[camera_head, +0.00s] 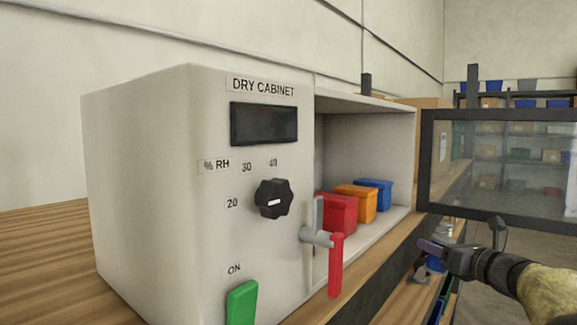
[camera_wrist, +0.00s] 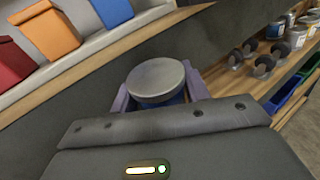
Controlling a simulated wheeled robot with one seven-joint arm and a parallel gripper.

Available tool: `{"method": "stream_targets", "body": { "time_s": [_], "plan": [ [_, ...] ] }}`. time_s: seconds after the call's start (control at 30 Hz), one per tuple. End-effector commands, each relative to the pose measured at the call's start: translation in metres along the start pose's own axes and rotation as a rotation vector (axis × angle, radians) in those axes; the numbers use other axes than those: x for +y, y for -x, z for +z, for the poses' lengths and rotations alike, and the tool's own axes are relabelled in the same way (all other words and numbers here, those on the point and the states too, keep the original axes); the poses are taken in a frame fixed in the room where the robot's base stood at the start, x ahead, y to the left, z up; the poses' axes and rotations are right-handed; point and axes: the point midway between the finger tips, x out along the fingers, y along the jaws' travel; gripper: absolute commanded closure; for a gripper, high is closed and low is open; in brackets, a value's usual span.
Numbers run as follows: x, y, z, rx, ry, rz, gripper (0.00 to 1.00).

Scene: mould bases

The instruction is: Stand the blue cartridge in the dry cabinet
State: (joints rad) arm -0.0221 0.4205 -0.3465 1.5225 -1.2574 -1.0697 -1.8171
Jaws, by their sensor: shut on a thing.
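The white dry cabinet (camera_head: 140,160) stands on a wooden bench with its compartment open. My gripper (camera_head: 429,248) is outside it, in front of and below the opening. In the wrist view its two purple fingers (camera_wrist: 158,92) are shut on the blue cartridge (camera_wrist: 172,101), on either side of it. A round grey cap (camera_wrist: 156,77) faces the camera and hides most of the blue body. In the head view only a little blue (camera_head: 435,264) shows under the fingers. Inside the cabinet stand a red box (camera_head: 338,214), an orange box (camera_head: 357,204) and a blue box (camera_head: 375,194).
The glazed, dark-framed door (camera_head: 500,165) is swung open to the right, above my gripper. A red-gripped handle (camera_head: 336,264) juts from the cabinet front, left of the opening. Lower shelves hold dumbbell-like parts (camera_wrist: 264,66), cans (camera_wrist: 297,36) and bins. Cabinet floor shows room at front right.

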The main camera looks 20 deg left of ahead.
Motion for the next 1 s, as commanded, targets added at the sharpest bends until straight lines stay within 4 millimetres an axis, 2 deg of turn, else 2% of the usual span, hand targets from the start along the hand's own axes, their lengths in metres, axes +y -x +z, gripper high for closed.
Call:
{"method": "stream_targets", "body": {
  "time_s": [0.03,0.27,0.37,0.43,0.53,0.7,1.0],
  "plan": [
    [0.006,0.005,0.023,-0.002,0.013,0.022,0.85],
    [0.049,0.024,0.098,0.032,0.048,0.15,0.85],
    [0.081,0.027,0.128,0.053,0.065,0.233,0.85],
    [0.111,0.025,0.143,0.07,0.077,0.304,0.85],
    [0.158,0.017,0.156,0.091,0.094,0.405,0.85],
    [0.23,0.004,0.158,0.11,0.118,0.536,0.85],
    [0.33,-0.007,0.149,0.124,0.157,0.647,0.85]
  ]
}}
